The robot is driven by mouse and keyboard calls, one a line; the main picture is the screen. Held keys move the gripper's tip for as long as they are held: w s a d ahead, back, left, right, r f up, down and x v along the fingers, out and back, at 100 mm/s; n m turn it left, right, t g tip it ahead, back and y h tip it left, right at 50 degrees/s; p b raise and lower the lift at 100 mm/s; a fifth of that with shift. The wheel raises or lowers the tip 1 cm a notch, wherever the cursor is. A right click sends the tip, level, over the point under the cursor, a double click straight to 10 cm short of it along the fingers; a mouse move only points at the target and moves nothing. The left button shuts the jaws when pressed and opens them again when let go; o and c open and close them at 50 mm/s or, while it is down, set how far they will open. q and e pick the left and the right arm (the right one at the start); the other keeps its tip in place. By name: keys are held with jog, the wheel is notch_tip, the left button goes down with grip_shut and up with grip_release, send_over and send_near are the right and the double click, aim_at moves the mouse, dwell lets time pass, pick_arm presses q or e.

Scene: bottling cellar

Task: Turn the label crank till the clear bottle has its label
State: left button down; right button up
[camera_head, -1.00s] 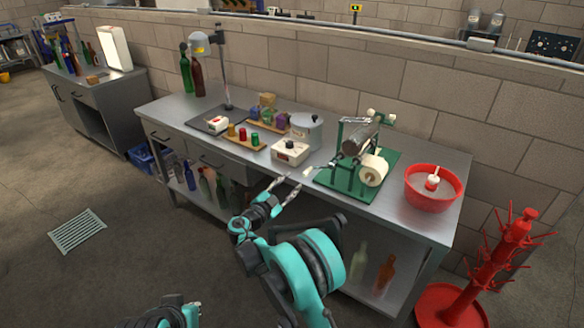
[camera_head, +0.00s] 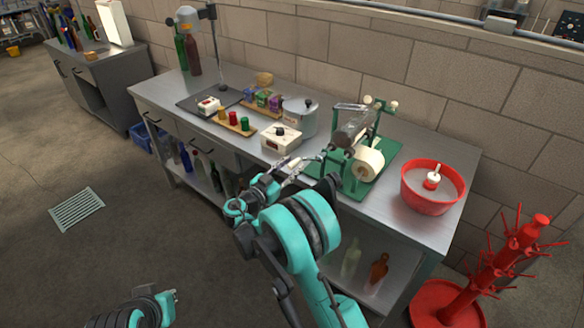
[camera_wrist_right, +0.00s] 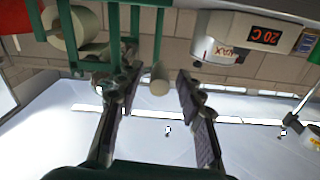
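The green label machine (camera_head: 386,165) stands on the steel bench, with the clear bottle (camera_head: 352,122) lying across its top and a cream label roll (camera_head: 368,163) on its front. Its green frame also shows in the right wrist view (camera_wrist_right: 108,40). My right gripper (camera_head: 314,159) is just left of the machine. In the wrist view its fingers (camera_wrist_right: 155,88) are spread, with a pale cylindrical knob, seemingly the crank handle (camera_wrist_right: 159,80), showing between or beyond them. I cannot tell whether they touch it. Part of my left arm and gripper (camera_head: 166,298) shows at bottom left, away from the bench.
A red bottle tree (camera_head: 492,268) stands on the floor at the right.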

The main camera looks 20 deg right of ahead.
jog(key=shift+w+d, duration=0.3)
jog(key=shift+d, duration=0.1)
grip_shut()
jog(key=shift+r, duration=0.2)
dwell(0.4)
